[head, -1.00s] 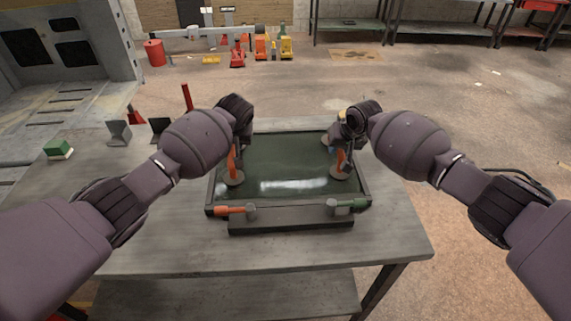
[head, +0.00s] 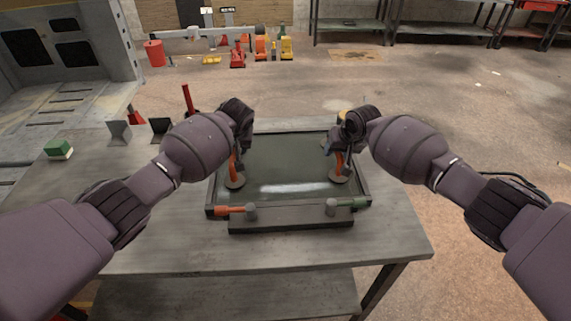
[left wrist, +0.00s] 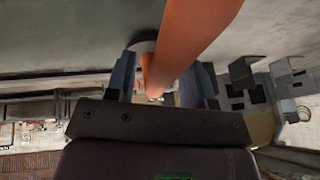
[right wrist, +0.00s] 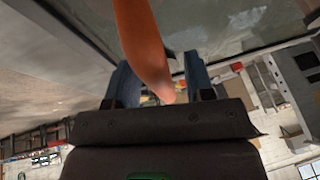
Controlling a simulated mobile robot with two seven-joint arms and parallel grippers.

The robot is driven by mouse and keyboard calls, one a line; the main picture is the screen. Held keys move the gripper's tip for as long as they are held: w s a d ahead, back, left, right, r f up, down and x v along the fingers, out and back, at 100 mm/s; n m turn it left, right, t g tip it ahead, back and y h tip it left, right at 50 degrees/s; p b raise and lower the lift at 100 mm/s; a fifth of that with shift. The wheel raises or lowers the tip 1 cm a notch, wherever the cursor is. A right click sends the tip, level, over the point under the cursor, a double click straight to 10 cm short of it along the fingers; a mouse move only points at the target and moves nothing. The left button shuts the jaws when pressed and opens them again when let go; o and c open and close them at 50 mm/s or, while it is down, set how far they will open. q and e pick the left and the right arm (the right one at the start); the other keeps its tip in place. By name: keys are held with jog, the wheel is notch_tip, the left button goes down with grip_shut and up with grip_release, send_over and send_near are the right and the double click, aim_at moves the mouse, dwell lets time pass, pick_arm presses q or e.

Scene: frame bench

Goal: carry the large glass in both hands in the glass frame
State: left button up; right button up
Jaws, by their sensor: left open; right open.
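The large glass (head: 285,170) is a dark green, shiny pane lying flat within the dark glass frame (head: 290,211) on the bench. Two orange handles on round grey suction cups stand on the glass, the left one (head: 234,170) and the right one (head: 339,168). My left gripper (head: 238,148) is at the left handle; in the left wrist view that handle (left wrist: 195,40) passes between its open fingers. My right gripper (head: 342,146) is at the right handle; in the right wrist view that handle (right wrist: 142,40) runs between its open fingers. The gripper tips are partly hidden.
Grey brackets (head: 118,133) and a green-and-white block (head: 58,149) stand on the bench at left. The bench front (head: 280,255) is clear.

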pick_arm(q)
jog(key=shift+r, duration=0.1)
jog(key=v, duration=1.1)
jog(key=shift+s+r, duration=0.2)
jog(key=shift+r, duration=0.15)
pick_arm(e)
jog(key=v, duration=1.2)
pick_arm(q)
jog(key=shift+d, duration=0.1)
